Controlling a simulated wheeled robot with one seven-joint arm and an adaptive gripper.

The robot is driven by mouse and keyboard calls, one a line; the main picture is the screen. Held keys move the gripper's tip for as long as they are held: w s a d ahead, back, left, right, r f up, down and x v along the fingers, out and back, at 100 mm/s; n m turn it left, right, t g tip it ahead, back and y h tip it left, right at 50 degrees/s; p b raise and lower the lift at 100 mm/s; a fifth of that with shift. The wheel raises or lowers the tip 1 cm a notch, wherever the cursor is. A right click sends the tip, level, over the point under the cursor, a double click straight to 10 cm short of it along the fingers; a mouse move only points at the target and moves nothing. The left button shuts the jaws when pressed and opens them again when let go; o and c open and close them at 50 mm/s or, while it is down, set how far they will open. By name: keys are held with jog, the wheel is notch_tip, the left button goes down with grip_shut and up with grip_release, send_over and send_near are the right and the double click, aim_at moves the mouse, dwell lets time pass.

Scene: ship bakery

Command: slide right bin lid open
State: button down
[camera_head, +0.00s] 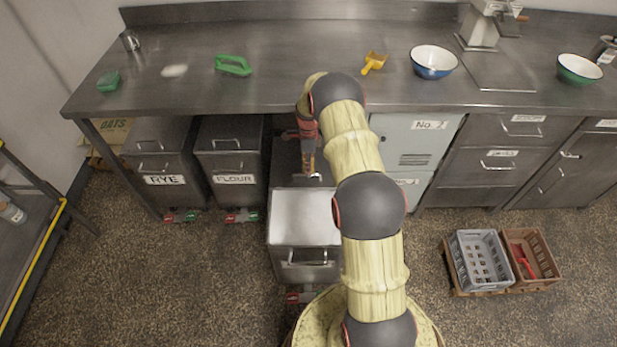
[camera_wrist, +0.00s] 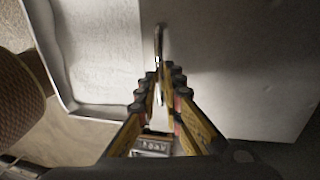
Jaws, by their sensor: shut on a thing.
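The right bin (camera_head: 305,258) stands pulled out in front of the counter, with a handle on its front. Its front part is open at the top and shows a pale white filling, also seen in the wrist view (camera_wrist: 90,45). The grey lid (camera_wrist: 230,60) covers the other part, and its rear reaches under the counter in the head view (camera_head: 286,160). My gripper (camera_head: 311,172) is low at the counter's front edge. In the wrist view, my gripper (camera_wrist: 158,88) is shut on the lid's thin metal handle (camera_wrist: 159,42). My arm hides the bin's right side.
The rye bin (camera_head: 160,165) and flour bin (camera_head: 232,165) stand under the counter (camera_head: 200,90) to the left. A pale cabinet (camera_head: 415,140) is at right. Grey (camera_head: 480,260) and brown (camera_head: 535,262) crates stand on the floor.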

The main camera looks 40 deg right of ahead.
jog(key=shift+w, duration=0.1)
jog(key=c, duration=2)
grip_release()
jog(key=shift+o, duration=0.4)
notch_tip(320, 180, up, 12)
jog(key=w+d, duration=0.1)
jog(key=w, duration=0.1)
jog(key=shift+d+f, duration=0.15)
jog(key=shift+d, duration=0.05)
